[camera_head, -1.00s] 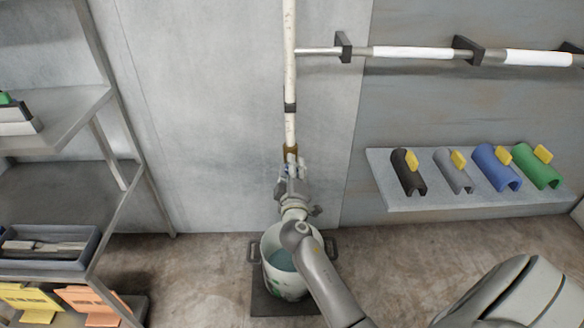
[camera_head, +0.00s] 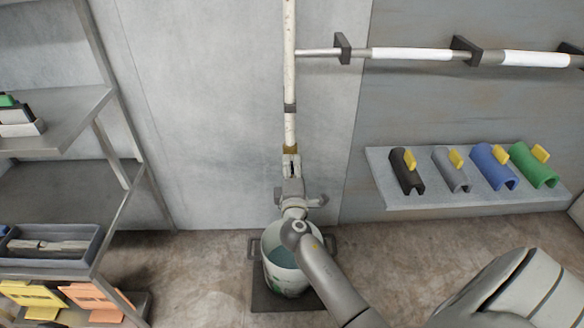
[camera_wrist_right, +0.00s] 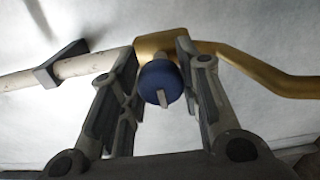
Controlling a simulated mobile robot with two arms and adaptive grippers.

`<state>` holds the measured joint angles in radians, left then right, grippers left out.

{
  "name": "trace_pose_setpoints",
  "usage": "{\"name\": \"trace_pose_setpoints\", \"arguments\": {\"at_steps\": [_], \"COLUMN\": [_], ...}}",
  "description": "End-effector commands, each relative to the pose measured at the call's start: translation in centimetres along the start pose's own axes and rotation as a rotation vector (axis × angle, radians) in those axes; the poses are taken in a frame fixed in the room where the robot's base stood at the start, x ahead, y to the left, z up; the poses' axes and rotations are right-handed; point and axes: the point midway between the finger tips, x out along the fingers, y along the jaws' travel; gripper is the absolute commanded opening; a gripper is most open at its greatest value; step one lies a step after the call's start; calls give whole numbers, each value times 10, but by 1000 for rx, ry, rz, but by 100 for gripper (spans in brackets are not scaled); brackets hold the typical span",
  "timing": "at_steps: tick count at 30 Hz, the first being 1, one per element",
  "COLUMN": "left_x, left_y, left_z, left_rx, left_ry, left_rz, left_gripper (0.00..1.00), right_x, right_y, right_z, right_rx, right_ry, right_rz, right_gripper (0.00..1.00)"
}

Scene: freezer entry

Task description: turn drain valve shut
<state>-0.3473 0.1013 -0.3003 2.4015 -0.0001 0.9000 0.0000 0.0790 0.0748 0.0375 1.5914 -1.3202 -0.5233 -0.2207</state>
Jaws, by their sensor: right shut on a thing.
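The drain valve's brass body (camera_wrist_right: 152,44) shows in the right wrist view, with a round blue knob (camera_wrist_right: 160,80) carrying a pale flat tab on its front. In the head view only a bit of brass (camera_head: 290,150) shows at the foot of the vertical pipe; my gripper hides the knob there. My right gripper (camera_head: 290,165) reaches up to the valve from below. In the wrist view its two fingers (camera_wrist_right: 158,58) stand on either side of the knob and are shut on it. My left gripper is in neither view.
A pale bucket (camera_head: 283,278) with bluish liquid stands on a dark base below the valve. A wall shelf (camera_head: 440,203) at right holds several coloured half-sleeves. A metal rack (camera_head: 60,112) stands at left. A horizontal pipe (camera_head: 410,53) runs along the wall.

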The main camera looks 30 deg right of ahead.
Motion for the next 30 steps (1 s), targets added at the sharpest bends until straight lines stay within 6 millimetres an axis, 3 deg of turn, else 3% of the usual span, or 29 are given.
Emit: {"name": "trace_pose_setpoints", "arguments": {"at_steps": [9, 10, 15, 25, 30], "left_x": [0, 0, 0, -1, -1], "left_y": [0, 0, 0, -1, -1], "left_z": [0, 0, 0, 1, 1], "left_rx": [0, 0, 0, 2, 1], "left_ry": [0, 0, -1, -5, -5], "left_rz": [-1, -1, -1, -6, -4], "left_gripper": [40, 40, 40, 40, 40], "right_x": [0, 0, 0, -2, -23], "right_y": [0, 0, 0, 0, -2], "right_z": [-1, -1, 0, 0, 0], "right_rx": [-1, -1, -1, 0, 0], "right_ry": [3, 3, 2, 1, 1], "right_rz": [1, 1, 1, 0, -2], "right_gripper": [8, 36, 54, 54, 54]}}
